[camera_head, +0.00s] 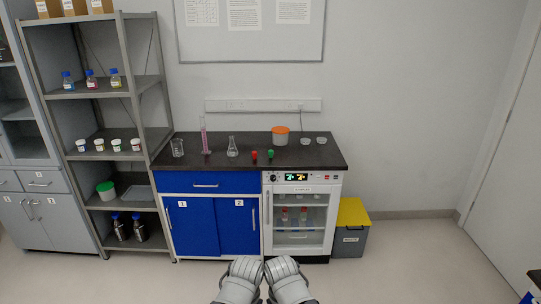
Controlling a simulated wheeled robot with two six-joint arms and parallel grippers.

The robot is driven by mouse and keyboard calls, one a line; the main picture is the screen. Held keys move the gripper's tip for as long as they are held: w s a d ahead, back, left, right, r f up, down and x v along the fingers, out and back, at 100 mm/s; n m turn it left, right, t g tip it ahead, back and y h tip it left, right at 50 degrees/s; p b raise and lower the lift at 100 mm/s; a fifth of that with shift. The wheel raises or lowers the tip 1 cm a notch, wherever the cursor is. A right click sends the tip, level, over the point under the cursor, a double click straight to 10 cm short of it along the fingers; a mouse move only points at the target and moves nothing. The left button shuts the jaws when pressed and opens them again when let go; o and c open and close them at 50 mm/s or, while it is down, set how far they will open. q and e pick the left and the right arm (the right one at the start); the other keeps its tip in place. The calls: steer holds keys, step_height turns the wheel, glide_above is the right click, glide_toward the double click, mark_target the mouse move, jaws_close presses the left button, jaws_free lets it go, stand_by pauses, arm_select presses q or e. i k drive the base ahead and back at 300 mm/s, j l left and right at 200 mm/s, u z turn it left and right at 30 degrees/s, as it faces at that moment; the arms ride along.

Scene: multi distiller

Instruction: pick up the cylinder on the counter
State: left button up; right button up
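The cylinder (204,138) is a tall, thin, clear measuring cylinder with a pinkish tint. It stands upright on the black counter (322,158), left of the middle, between a glass beaker (177,148) and a conical flask (232,147). My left gripper (244,266) and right gripper (281,266) show as grey rounded shapes side by side at the bottom middle. Both are low in front of the cabinet and well apart from the cylinder. Their fingers cannot be made out.
Red (254,155) and green (271,154) small items, an orange-lidded tub (280,136) and two small white dishes (305,141) share the counter. A grey shelf rack (134,100) stands left. A yellow-lidded bin (351,228) stands right of the glass-fronted appliance (300,218).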

mark_target(205, 152)
steer(key=i+l, duration=0.15)
steer(key=i, duration=0.35)
steer(key=i+l, duration=0.15)
steer(key=i, duration=0.35)
steer(key=i+l, duration=0.2)
steer(key=i, duration=0.3)
steer(key=i+l+u, duration=0.1)
steer(key=i, duration=0.4)
